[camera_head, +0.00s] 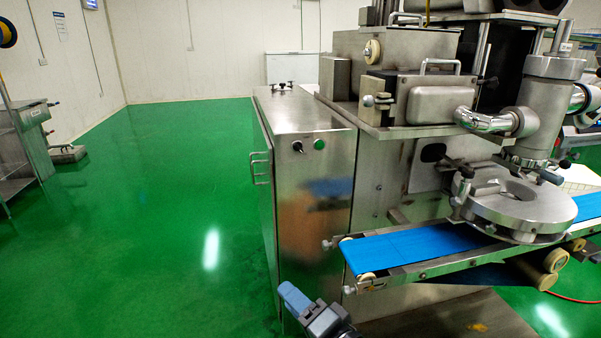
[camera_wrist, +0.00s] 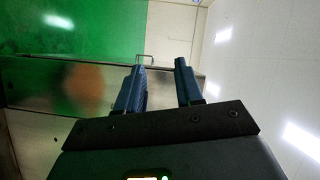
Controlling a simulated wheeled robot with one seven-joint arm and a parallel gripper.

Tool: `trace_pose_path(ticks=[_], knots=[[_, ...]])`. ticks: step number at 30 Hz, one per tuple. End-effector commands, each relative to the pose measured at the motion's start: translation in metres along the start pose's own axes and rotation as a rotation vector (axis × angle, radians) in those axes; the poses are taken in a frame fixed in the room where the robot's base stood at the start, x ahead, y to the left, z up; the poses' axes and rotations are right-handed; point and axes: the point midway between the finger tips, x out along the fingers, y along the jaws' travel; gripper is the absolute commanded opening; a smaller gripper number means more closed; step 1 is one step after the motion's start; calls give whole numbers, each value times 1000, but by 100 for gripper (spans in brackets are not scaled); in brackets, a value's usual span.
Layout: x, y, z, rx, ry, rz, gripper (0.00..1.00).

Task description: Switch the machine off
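The encrusting machine (camera_head: 400,180) is a large stainless steel unit on the right in the head view. Its near side cabinet (camera_head: 318,215) carries a small black switch (camera_head: 297,147) and a green button (camera_head: 319,144) near the top edge. My gripper (camera_head: 290,298) is low in the head view, in front of the cabinet's lower part, below and apart from the switch. In the wrist view its two blue fingers (camera_wrist: 159,68) stand apart with nothing between them. The switch and green button cannot be made out in the wrist view.
A blue conveyor belt (camera_head: 410,246) sticks out from the machine, right of my gripper. A cabinet handle (camera_head: 260,168) projects on the left side. A steel rack (camera_head: 25,150) stands at far left. The green floor (camera_head: 160,220) between is clear.

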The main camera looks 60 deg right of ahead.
Motion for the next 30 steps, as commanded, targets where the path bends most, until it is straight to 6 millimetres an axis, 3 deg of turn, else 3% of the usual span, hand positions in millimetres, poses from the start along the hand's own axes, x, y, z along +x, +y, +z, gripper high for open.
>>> trace_pose_path(ticks=[1,6,12,15,19,24,30], knots=[[25,4,-15,91,36,-23,36],[94,-1,-71,423,104,-110,36],[157,-24,-155,768,128,-250,36],[175,-38,-194,899,119,-315,36],[188,-54,-231,1010,102,-376,36],[196,-65,-251,1070,87,-409,36],[217,-74,-258,1075,84,-410,36]])
